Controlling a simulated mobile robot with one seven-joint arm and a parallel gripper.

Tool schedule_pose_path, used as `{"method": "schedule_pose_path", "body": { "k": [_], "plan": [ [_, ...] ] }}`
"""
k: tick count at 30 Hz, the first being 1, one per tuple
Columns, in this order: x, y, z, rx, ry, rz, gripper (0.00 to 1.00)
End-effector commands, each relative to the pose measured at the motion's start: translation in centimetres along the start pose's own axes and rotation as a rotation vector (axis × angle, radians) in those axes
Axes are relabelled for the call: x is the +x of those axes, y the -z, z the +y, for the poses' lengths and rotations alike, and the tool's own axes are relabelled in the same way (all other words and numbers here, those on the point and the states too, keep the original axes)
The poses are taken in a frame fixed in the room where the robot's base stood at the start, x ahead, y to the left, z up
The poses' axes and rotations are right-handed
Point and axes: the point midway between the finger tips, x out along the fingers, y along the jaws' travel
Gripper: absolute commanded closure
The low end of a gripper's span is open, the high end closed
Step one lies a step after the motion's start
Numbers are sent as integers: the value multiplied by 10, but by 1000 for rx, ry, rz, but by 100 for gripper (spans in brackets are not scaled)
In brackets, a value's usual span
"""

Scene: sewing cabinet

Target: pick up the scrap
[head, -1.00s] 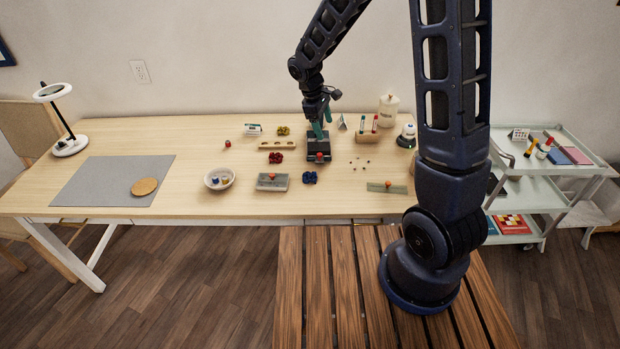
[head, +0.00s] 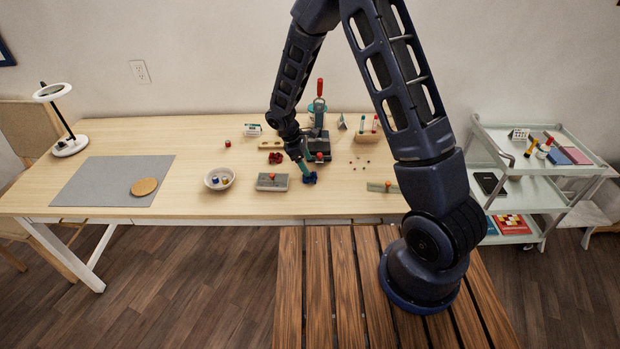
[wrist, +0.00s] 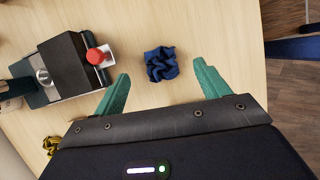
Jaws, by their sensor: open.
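A crumpled dark blue scrap (head: 310,178) lies on the table right of the grey-green block. In the wrist view the blue scrap (wrist: 160,64) appears between my two green fingertips, with gaps on both sides. My gripper (head: 303,168) is open and empty, low over the table at this scrap; the exact height is hard to tell. It also shows in the wrist view (wrist: 163,69). A red scrap (head: 275,158) lies farther back to the left.
A black press (wrist: 75,65) with a red knob stands close to my left finger in the wrist view. The grey-green block (head: 272,182) and a bowl (head: 219,178) are to the left. The front table strip is clear.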

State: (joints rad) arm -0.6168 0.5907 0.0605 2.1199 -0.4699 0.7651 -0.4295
Motion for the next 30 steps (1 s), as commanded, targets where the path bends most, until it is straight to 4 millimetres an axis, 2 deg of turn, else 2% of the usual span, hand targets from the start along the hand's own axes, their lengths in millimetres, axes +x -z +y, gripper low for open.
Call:
{"method": "schedule_pose_path", "body": {
  "k": [8,18,26,30],
  "plan": [
    [14,2,0,0,1,0,25],
    [54,8,0,1,1,-1,25],
    [58,8,0,1,-1,1,25],
    [58,8,0,1,-1,1,51]
  ]
}}
